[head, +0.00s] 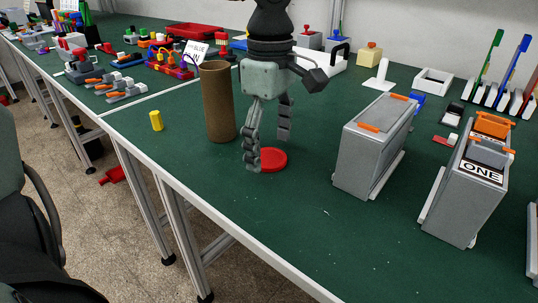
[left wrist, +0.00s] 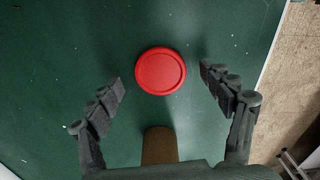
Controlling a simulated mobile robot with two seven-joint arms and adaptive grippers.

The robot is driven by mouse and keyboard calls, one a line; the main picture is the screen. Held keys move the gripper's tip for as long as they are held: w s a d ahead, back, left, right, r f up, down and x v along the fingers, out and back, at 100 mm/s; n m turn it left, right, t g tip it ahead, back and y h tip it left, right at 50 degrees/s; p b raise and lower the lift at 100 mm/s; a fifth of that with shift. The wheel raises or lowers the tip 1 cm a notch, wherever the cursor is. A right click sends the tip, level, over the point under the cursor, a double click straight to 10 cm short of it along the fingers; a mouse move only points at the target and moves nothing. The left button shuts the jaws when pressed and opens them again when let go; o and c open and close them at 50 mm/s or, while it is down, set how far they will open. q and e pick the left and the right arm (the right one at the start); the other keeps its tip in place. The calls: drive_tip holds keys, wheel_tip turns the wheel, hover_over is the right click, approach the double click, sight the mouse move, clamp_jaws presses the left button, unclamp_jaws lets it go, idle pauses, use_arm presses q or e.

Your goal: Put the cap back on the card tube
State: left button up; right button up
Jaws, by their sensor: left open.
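The red round cap (head: 272,160) lies flat on the green bench top, just right of the card tube's foot. The brown card tube (head: 217,102) stands upright, and its top end shows no cap. My left gripper (head: 268,152) is open and points down over the cap, its fingers apart. In the left wrist view the cap (left wrist: 160,71) lies ahead of the two open fingers, centred between them and not gripped. The tube (left wrist: 159,146) shows partly at the bottom of that view. My right gripper is in neither view.
A small yellow cylinder (head: 156,120) stands left of the tube near the bench edge. Grey boxes with orange parts (head: 374,146) (head: 468,190) stand to the right. The green top (head: 300,215) in front of the cap is clear.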

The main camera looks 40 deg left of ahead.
sight(268, 157)
use_arm(q)
drive_tip(key=shift+f, duration=0.25)
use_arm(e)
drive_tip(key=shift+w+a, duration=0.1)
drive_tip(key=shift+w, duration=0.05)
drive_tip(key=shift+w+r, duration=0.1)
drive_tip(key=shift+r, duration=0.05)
use_arm(q)
drive_tip(key=c, duration=0.8)
drive_tip(key=shift+o, duration=0.2)
drive_tip(key=shift+r, duration=0.15)
wheel_tip(268, 157, up, 4)
drive_tip(key=shift+s+a+r, duration=0.1)
drive_tip(key=s+a+r+b, duration=0.1)
drive_tip(key=s+a+r, duration=0.5)
drive_tip(key=s, duration=0.3)
drive_tip(key=shift+s+a+r, duration=0.2)
drive_tip(key=shift+s+r, duration=0.05)
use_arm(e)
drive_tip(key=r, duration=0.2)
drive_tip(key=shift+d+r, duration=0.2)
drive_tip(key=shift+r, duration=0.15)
